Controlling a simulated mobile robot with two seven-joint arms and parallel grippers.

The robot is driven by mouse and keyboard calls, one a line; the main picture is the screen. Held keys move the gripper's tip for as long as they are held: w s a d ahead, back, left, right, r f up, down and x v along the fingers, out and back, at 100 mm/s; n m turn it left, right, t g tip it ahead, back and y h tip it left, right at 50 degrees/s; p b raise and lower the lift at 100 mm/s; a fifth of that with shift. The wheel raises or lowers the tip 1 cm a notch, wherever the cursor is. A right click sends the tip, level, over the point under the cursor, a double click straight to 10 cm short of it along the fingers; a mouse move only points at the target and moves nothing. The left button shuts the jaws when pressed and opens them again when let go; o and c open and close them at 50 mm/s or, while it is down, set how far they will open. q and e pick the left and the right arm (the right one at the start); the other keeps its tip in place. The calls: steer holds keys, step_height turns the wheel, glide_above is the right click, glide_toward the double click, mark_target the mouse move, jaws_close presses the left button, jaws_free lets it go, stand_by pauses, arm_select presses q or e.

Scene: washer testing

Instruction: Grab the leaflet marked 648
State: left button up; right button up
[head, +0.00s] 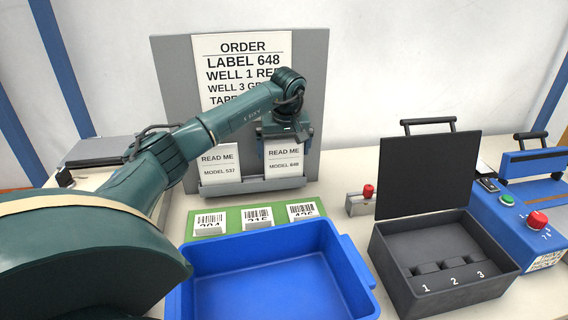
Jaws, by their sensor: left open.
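The white leaflet (284,162) reads READ ME, with a model number that looks like 648. It stands upright in the right part of a grey holder at the foot of the grey order board. A second leaflet (218,164), READ ME MODEL 537, stands to its left. My left gripper (284,144) is open at the upper part of the 648 leaflet, with its jaws near the two side edges. Its body hides the leaflet's top. I cannot tell whether the jaws touch the paper. My right gripper is out of view.
The order board (173,75) carries a sheet (243,48) listing LABEL 648. In front lie a green label tray (320,224) and an empty blue bin (270,268). An open dark case (440,262), a red-knobbed stamp (368,193) and a blue control box (520,222) stand right.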

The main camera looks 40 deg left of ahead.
arm_select(q)
steer(key=shift+f, duration=0.45)
steer(key=c, duration=0.6)
steer(key=shift+c, duration=0.2)
